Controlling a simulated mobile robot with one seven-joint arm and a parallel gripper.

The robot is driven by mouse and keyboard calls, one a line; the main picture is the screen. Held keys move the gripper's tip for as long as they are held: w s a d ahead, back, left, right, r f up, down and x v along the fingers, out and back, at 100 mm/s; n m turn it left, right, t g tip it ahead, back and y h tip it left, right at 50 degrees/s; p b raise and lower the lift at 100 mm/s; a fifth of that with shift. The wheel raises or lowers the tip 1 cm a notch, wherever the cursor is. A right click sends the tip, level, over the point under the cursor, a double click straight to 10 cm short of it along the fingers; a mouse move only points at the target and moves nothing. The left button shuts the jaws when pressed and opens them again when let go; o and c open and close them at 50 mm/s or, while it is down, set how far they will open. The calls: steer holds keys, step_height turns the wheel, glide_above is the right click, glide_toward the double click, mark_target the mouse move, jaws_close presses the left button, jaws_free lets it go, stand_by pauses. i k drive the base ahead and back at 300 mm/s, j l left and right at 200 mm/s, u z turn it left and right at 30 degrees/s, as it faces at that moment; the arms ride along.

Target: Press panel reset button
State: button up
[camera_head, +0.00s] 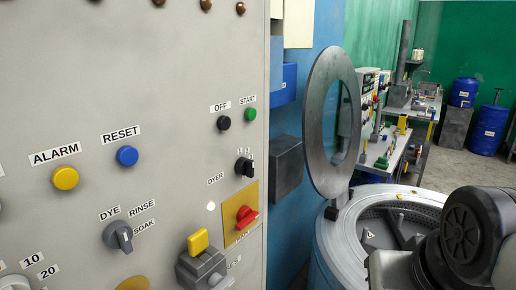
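The blue round RESET button (127,156) sits on the grey control panel (185,75), under a white label reading RESET (121,134). It stands out from the panel face and nothing covers it. To its left and lower is a yellow ALARM button (65,178). My gripper is not in view; only a dark part of my arm shows at the lower right, apart from the panel.
The panel also bears a DYE/RINSE/SOAK knob (122,236), a black OFF button (224,123), a green START button (250,114), a red switch (246,217) and a protruding yellow-topped box (198,241). A drum (345,235) with a raised round lid (331,122) stands to the right.

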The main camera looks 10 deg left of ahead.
mark_target(127, 156)
steer(key=u, duration=1.6)
steer(key=k+l+u, duration=0.35)
steer(key=u, duration=0.15)
steer(key=k+l, duration=0.05)
